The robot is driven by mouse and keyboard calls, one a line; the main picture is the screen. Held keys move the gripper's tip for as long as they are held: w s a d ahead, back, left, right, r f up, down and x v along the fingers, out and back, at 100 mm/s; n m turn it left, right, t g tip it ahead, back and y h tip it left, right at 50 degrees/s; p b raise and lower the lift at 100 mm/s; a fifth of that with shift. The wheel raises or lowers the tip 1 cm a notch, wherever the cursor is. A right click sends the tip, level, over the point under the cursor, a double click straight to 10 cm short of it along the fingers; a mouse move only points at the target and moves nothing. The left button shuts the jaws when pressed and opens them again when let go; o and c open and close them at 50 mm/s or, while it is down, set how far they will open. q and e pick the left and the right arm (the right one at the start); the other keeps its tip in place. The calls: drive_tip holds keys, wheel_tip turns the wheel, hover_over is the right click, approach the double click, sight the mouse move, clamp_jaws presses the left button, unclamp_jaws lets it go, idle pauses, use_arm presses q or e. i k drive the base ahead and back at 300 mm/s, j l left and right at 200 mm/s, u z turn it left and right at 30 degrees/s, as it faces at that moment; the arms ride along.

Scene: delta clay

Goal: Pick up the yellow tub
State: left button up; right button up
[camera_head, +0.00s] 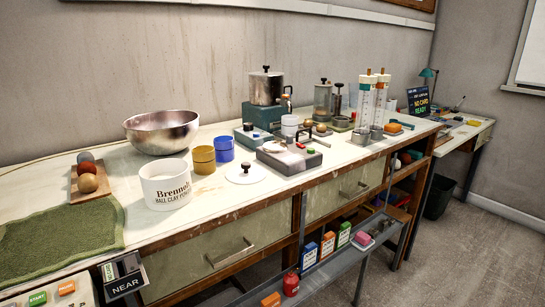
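The yellow tub (204,160) is a short mustard-yellow cylinder standing upright on the workbench (240,202). It stands between a white tub with printed lettering (170,186) on its left and a blue tub (224,149) close on its right. The white tub stands a little nearer to me. Neither of my grippers shows in this view.
A steel bowl (161,131) stands behind the tubs. A white lid with a black knob (245,173) lies in front on the right. Balls on a wooden board (88,183) and a green towel (60,237) are on the left. Instruments crowd the bench further right.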

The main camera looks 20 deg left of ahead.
sight(203, 157)
drive_tip(key=u, duration=1.35)
drive_tip(key=i+j+z, duration=0.1)
drive_tip(key=j+z, duration=0.4)
drive_tip(key=j, duration=0.4)
